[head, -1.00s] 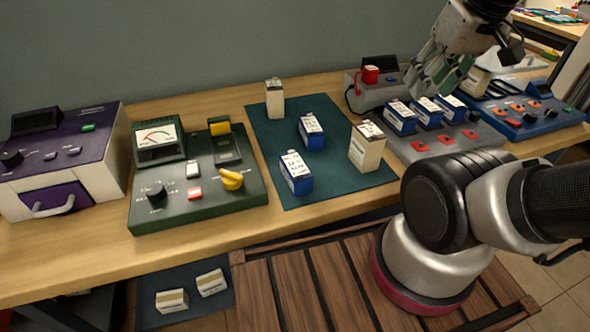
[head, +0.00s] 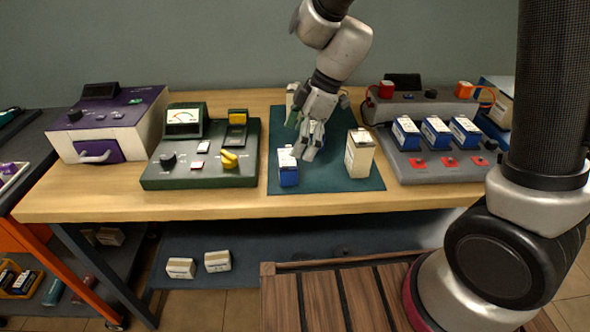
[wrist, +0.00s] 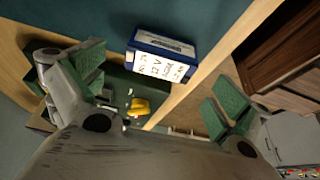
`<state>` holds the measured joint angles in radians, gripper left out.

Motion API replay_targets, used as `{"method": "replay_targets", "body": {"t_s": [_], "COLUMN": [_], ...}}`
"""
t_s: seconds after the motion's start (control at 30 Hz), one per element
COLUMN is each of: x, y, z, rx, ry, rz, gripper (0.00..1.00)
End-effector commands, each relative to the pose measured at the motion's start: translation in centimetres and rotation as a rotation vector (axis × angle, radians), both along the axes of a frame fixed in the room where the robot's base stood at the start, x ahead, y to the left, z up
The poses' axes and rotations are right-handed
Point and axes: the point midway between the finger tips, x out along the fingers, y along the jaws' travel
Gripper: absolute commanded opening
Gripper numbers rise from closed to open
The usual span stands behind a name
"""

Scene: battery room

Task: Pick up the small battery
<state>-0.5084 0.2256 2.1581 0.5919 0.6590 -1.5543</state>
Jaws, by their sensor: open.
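A small blue battery (head: 288,168) with a white label stands on the dark green mat (head: 325,181), near its front left. In the wrist view the blue battery (wrist: 160,57) lies at the top, beyond the gap between my green-padded fingers and apart from them. My gripper (head: 304,138) is open and empty above the mat, just behind and above that battery; my gripper (wrist: 158,88) also shows in the wrist view with its fingers spread. A second blue battery on the mat, seen earlier, is hidden behind my gripper in the head view.
A tall cream battery (head: 359,154) stands right of my gripper, another (head: 292,98) behind it. A green meter unit (head: 205,150) is on the left. A grey charger (head: 430,168) with several blue batteries (head: 437,132) is on the right.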

Motion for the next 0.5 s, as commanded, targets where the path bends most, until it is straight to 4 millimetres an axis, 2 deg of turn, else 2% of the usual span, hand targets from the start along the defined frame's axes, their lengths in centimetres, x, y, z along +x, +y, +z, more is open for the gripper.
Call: {"method": "replay_targets", "body": {"t_s": [0.5], "x": [-0.4], "y": [2.6], "z": [-6.4], "rx": [-0.002], "ry": [0.001], "rz": [0.0], "gripper": [1.0]}}
